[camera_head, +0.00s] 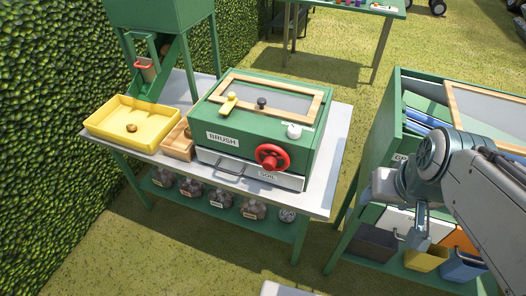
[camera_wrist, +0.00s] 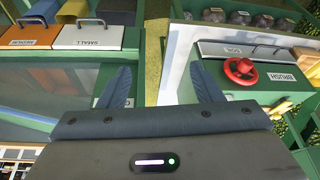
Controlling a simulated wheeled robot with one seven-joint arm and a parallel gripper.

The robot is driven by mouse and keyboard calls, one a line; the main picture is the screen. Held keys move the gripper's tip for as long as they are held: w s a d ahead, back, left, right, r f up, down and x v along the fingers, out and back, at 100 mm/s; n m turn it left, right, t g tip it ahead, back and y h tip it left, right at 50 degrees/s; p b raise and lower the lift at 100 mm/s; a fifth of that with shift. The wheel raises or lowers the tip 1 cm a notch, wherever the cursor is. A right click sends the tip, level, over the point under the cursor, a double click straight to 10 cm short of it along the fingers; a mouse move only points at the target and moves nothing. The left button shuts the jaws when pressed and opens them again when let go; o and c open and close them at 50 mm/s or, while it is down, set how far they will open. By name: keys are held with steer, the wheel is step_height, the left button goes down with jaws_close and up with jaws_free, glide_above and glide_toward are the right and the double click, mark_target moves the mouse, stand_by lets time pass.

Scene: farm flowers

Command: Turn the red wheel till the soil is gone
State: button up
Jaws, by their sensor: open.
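The red wheel (camera_head: 272,158) is on the front of a green box labelled BRUSH (camera_head: 232,125), above a grey drawer labelled SOIL (camera_head: 240,172). In the wrist view the red wheel (camera_wrist: 240,71) shows upside down at the right, beyond the fingers. My gripper (camera_head: 418,232) hangs to the right of the box, well apart from the wheel. In the wrist view its two fingers (camera_wrist: 160,88) are spread, with nothing between them. The box has a wood-framed window on top; I cannot make out soil through it.
A yellow tray (camera_head: 101,139) holding a small brown item stands left of the box, beside a wooden bin (camera_head: 178,141). Several jars sit on the lower shelf. A second green station (camera_head: 390,130) with coloured bins stands at the right. Grass lies between the two stations.

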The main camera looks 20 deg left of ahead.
steer(key=w+a+f+n+t+y+b, duration=0.1)
steer(key=w+a+f+n+y, duration=0.15)
steer(key=w+a, duration=0.35)
steer(key=w+a+f+n+t+y+b, duration=0.1)
steer(key=w+a+f+n, duration=0.25)
steer(key=a, duration=0.55)
steer(key=n+t+h+b, duration=0.55)
steer(key=n+t, duration=0.65)
steer(key=n, duration=0.6)
glide_toward(268, 167)
steer(key=shift+h, duration=0.4)
steer(key=w, duration=0.3)
steer(key=w+p, duration=0.1)
steer(key=w, duration=0.5)
steer(key=shift+w+d+f, duration=0.1)
steer(key=shift+w+d, duration=0.25)
steer(key=c, duration=1)
